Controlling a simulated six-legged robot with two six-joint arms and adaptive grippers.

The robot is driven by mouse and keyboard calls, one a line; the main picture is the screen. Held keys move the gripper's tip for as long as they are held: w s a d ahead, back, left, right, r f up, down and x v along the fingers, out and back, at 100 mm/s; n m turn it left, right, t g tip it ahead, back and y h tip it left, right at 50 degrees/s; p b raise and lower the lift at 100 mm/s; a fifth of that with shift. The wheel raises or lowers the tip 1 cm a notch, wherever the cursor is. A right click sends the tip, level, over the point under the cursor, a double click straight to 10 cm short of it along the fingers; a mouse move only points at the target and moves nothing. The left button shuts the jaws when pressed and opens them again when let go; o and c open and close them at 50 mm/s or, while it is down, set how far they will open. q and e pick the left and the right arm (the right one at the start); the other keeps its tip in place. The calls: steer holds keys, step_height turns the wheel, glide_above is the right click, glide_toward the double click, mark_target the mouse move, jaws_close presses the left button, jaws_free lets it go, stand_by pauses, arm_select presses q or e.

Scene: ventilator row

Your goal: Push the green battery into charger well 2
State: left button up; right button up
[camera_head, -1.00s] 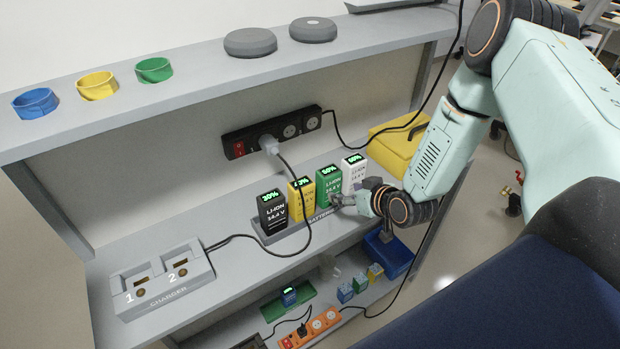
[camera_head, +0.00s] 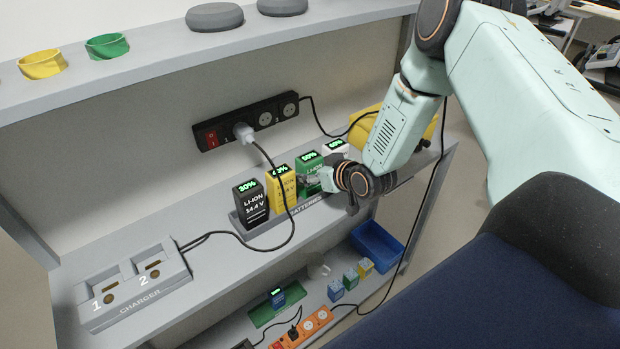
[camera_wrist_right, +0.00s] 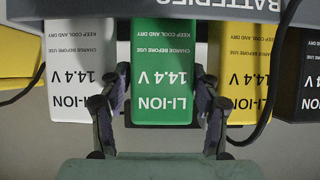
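The green battery (camera_head: 308,162) stands in the battery rack (camera_head: 262,228) between the yellow battery (camera_head: 281,190) and the white battery (camera_head: 335,148). Its display reads 50%. My right gripper (camera_head: 312,182) is in front of it and covers its lower part. In the right wrist view the fingers (camera_wrist_right: 163,88) are open, one on each side of the green battery (camera_wrist_right: 163,60), with small gaps visible. The charger (camera_head: 130,300) stands at the left of the shelf, and well 2 (camera_head: 151,268) looks empty, as does well 1 (camera_head: 105,289). My left gripper is not in view.
A black battery (camera_head: 250,205) stands at the rack's left end. A cable runs from the power strip (camera_head: 245,122) past the yellow battery to the charger. A yellow case (camera_head: 420,128) is behind my right arm. The shelf between charger and rack is clear except for cable.

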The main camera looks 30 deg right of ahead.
mark_target(314, 161)
steer(key=shift+w+a+f, duration=0.1)
steer(key=shift+w+a, duration=0.1)
steer(key=shift+w, duration=0.25)
steer(key=shift+d, duration=0.1)
steer(key=shift+c, duration=0.5)
steer(key=c, duration=1.2)
steer(key=shift+r+p, duration=0.4)
steer(key=shift+r, duration=0.15)
steer(key=shift+r+p, duration=0.8)
steer(key=shift+r, duration=0.2)
